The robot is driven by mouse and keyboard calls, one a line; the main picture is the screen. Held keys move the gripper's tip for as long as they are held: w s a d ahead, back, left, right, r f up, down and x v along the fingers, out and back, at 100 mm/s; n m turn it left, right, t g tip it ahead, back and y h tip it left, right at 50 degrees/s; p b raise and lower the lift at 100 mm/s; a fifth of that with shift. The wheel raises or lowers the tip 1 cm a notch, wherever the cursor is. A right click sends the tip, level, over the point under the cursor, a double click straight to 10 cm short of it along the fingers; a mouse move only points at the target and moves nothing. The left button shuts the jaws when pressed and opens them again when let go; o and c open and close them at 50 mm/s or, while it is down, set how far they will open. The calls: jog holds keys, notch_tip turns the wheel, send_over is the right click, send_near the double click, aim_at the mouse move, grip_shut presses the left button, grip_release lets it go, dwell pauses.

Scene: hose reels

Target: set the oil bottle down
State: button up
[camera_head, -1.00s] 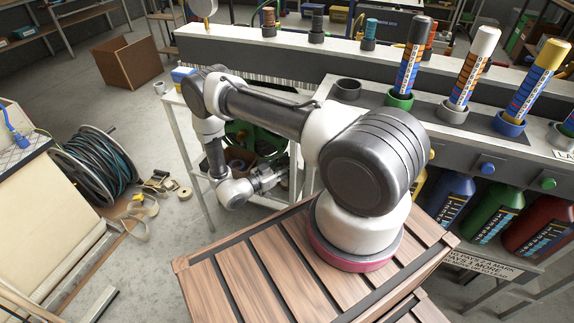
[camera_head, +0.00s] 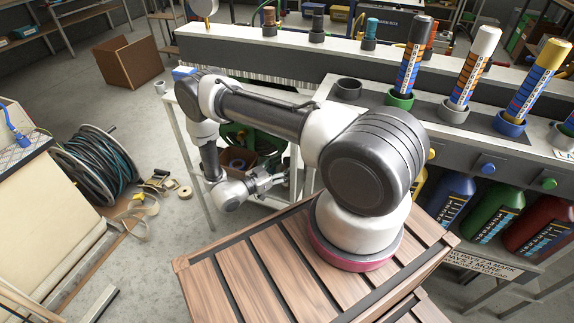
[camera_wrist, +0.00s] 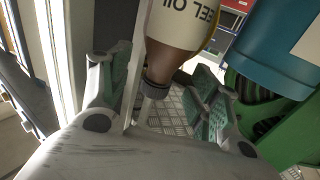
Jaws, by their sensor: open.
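The oil bottle (camera_wrist: 178,45) has an amber-brown body, a white label reading "EEL OIL", a dark collar and a pale nozzle. In the wrist view it lies between my two fingers, nozzle end nearest the camera. My gripper (camera_wrist: 165,85) is open, with green-padded fingers apart on either side of the bottle. Space shows between the bottle's neck and the right finger. The bottle's base is out of the wrist view, so its support is hidden. In the head view my gripper (camera_head: 268,184) is low beside the white-framed shelf stand, and I cannot make out the bottle there.
A patterned metal surface (camera_wrist: 182,112) lies below the fingers. A blue cylinder (camera_wrist: 275,48) and a green frame (camera_wrist: 268,112) stand close on the right. A pale upright post (camera_wrist: 60,45) is close on the left. The wooden slatted top (camera_head: 235,280) is clear around my base.

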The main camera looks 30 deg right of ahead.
jog(key=s+a, duration=0.1)
jog(key=a, duration=0.8)
jog(key=shift+s+a, duration=0.2)
jog(key=shift+a, duration=0.2)
jog(key=shift+a, duration=0.15)
